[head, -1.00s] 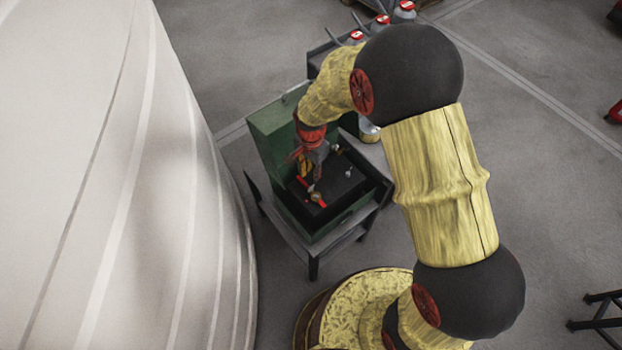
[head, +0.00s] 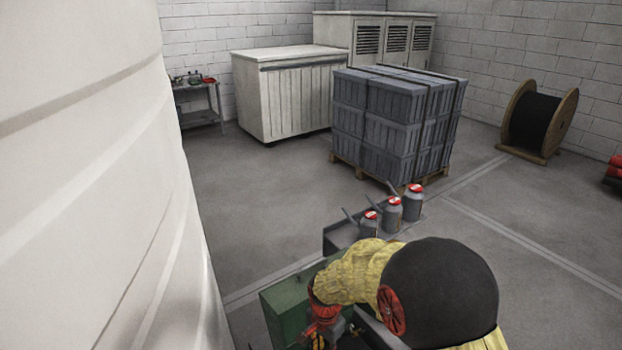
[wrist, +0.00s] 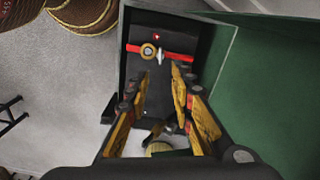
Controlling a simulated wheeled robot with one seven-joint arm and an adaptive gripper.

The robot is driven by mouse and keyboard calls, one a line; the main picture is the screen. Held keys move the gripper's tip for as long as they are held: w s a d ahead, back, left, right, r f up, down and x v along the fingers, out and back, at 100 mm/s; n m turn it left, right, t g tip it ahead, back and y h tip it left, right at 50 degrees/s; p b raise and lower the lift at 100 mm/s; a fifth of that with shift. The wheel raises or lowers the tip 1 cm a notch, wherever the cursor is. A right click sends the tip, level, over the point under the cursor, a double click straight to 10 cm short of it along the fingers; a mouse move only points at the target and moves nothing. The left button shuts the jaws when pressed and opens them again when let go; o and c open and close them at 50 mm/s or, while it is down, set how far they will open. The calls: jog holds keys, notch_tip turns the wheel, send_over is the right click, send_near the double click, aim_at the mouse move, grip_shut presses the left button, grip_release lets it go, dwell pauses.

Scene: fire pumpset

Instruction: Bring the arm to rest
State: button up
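My arm reaches from the bottom right of the head view, bent at a big dark joint, with the wrist pointing down over a green box (head: 288,305). My gripper (head: 325,338) is at the bottom edge there, partly cut off. In the wrist view my gripper (wrist: 158,92) has its two yellow-padded fingers spread apart, with nothing between the pads. Below them is the dark inside of the green box (wrist: 262,85). A red bar (wrist: 178,56) with a brass round fitting (wrist: 149,51) lies past the fingertips, apart from them.
A large white tank (head: 100,190) fills the left. Grey canisters with red tops (head: 391,213) stand behind the box. Further back are a pallet of grey crates (head: 395,120), a white cabinet (head: 290,95) and a cable reel (head: 540,120). Floor between is open.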

jog(key=s+d+r+n+t, duration=0.2)
jog(key=s+d+r, duration=0.3)
jog(key=r, duration=0.5)
jog(key=s+d+r+n+t, duration=0.1)
jog(key=s+d+r+n, duration=0.2)
jog(key=s+d+r, duration=0.2)
jog(key=s+d+r+n+t, duration=0.2)
jog(key=s+r, duration=0.8)
jog(key=r, duration=0.6)
jog(key=d+n, duration=0.1)
jog(key=d, duration=0.1)
jog(key=shift+s+d+n+t, duration=0.3)
jog(key=shift+s+d, duration=0.05)
jog(key=shift+d, duration=0.05)
jog(key=shift+r, duration=0.1)
jog(key=shift+c, duration=0.4)
